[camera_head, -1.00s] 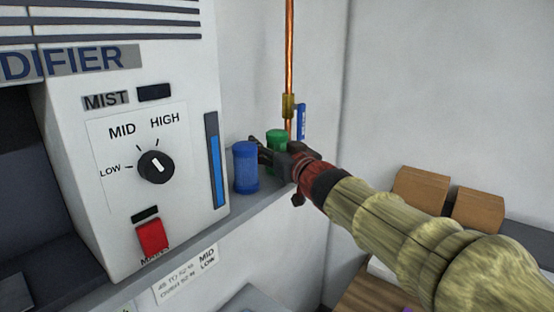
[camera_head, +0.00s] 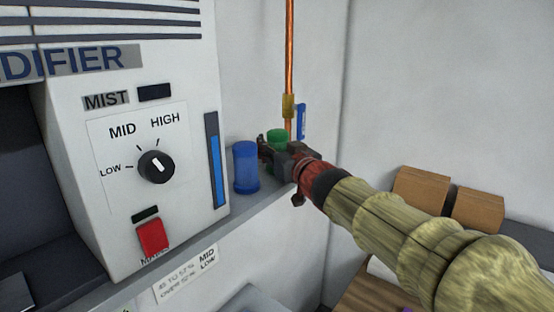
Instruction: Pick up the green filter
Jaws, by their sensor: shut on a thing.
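The green filter (camera_head: 278,134) stands on the grey ledge beside the humidifier, behind the blue filter and to its right. My gripper (camera_head: 272,150) is at the green filter and shut on it. The gripper's body hides most of the filter's lower part; its green top shows above the jaws. I cannot see whether its base touches the ledge.
The blue filter (camera_head: 245,168) stands close to the left of my gripper. The white humidifier (camera_head: 190,110) with its dial is farther left. A copper pipe (camera_head: 290,60) with a blue-handled valve (camera_head: 301,120) rises just behind. Cardboard boxes (camera_head: 421,191) are at right.

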